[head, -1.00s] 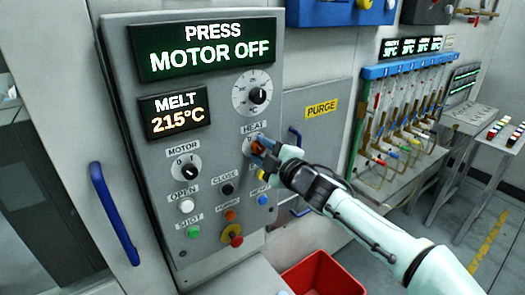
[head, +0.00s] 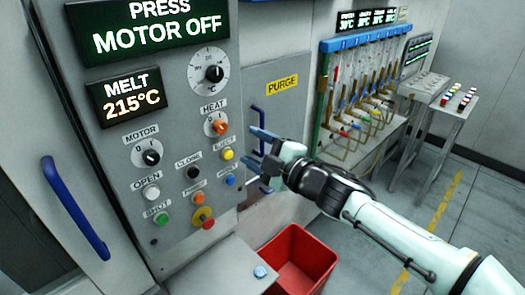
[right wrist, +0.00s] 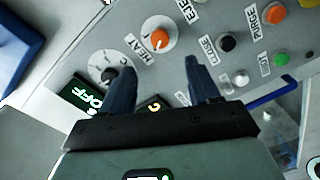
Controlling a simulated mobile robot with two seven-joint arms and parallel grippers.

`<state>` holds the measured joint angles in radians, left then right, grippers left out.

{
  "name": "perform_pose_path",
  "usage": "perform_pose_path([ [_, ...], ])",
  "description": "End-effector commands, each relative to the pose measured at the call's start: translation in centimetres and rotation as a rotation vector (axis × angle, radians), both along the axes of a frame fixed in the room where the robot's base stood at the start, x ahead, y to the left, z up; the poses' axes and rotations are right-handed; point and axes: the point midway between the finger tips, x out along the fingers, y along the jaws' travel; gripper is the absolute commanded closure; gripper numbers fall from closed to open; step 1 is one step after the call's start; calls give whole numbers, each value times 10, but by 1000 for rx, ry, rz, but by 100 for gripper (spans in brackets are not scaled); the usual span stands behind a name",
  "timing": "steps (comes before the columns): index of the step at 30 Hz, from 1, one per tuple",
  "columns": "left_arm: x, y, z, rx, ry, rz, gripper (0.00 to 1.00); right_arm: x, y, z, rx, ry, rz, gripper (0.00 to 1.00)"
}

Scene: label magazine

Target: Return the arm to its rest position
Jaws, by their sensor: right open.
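My right gripper (head: 256,148) is open and empty, just right of the control panel (head: 120,180) in the head view. Its two blue fingers point at the panel and are apart from the orange HEAT knob (head: 218,127). In the right wrist view, the open fingers (right wrist: 158,88) show below the HEAT knob (right wrist: 160,39), with nothing between them. My right arm (head: 375,215) reaches in from the lower right. My left gripper is not in view.
A red bin (head: 298,262) stands on the floor below the arm. Blue handles (head: 75,208) flank the panel. A hose rack (head: 370,85) and a small table (head: 445,105) stand at the right. Floor around the yellow line (head: 440,210) is clear.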

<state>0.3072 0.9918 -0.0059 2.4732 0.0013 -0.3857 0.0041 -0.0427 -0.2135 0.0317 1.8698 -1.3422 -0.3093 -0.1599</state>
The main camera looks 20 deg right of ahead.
Motion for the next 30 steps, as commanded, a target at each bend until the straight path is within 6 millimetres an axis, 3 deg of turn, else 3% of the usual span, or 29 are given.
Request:
perform_pose_path([
  [6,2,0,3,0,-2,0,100,-19,-7,1,0,0,-1,39],
  [23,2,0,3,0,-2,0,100,-18,-7,-5,7,13,1,39],
  [26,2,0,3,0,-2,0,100,-8,-4,-31,49,77,0,39],
  [29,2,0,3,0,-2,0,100,8,3,-86,140,205,-7,39],
  [30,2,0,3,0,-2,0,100,14,6,-115,188,272,-17,39],
])
